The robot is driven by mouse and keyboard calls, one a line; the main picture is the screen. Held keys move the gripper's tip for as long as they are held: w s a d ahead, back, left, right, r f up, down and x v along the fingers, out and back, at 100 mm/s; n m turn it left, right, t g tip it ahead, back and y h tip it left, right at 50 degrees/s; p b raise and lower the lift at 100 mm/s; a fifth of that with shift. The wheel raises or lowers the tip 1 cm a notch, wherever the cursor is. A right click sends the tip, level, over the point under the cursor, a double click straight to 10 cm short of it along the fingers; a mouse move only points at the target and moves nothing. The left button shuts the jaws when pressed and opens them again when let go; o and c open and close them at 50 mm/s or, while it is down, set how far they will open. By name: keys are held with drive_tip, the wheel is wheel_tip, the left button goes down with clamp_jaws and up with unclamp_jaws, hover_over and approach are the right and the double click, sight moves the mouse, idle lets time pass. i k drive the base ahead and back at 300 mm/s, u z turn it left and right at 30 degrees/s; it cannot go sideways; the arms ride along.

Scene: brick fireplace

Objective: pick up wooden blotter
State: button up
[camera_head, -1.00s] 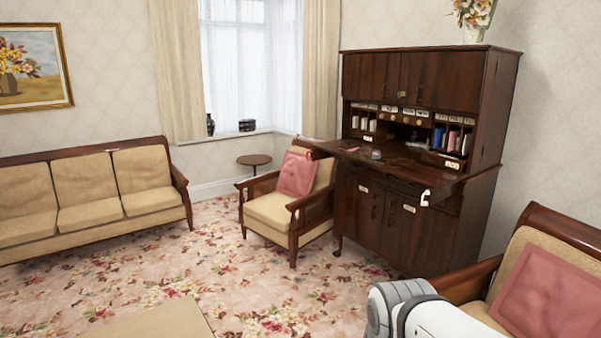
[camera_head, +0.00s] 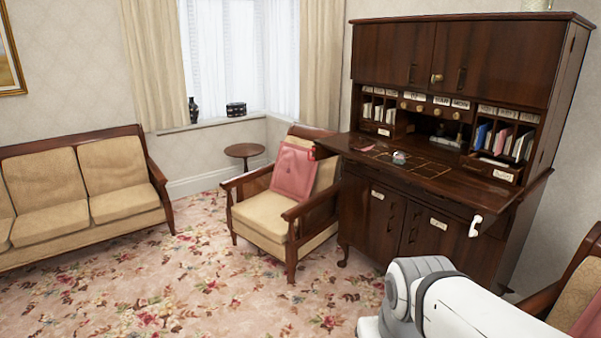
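A dark wooden writing cabinet (camera_head: 330,145) stands at the right with its desk flap folded down. On the flap lie a small pale grey-green item (camera_head: 399,158) and a small reddish item (camera_head: 363,148). Small dark shapes (camera_head: 440,137) stand in the middle recess above the flap. I cannot tell which of these, if any, is the wooden blotter; they are too small to make out. My white arm shows at the bottom right, in front of the cabinet. My gripper is out of view.
An armchair (camera_head: 265,215) with a pink cushion (camera_head: 293,172) stands left of the cabinet. Another armchair (camera_head: 570,290) is at the right edge. A sofa (camera_head: 80,190) is at the left. The flowered carpet (camera_head: 190,280) between is clear.

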sight(363, 145)
drive_tip(key=z, duration=0.15)
drive_tip(key=i, duration=3.35)
drive_tip(key=u, duration=0.1)
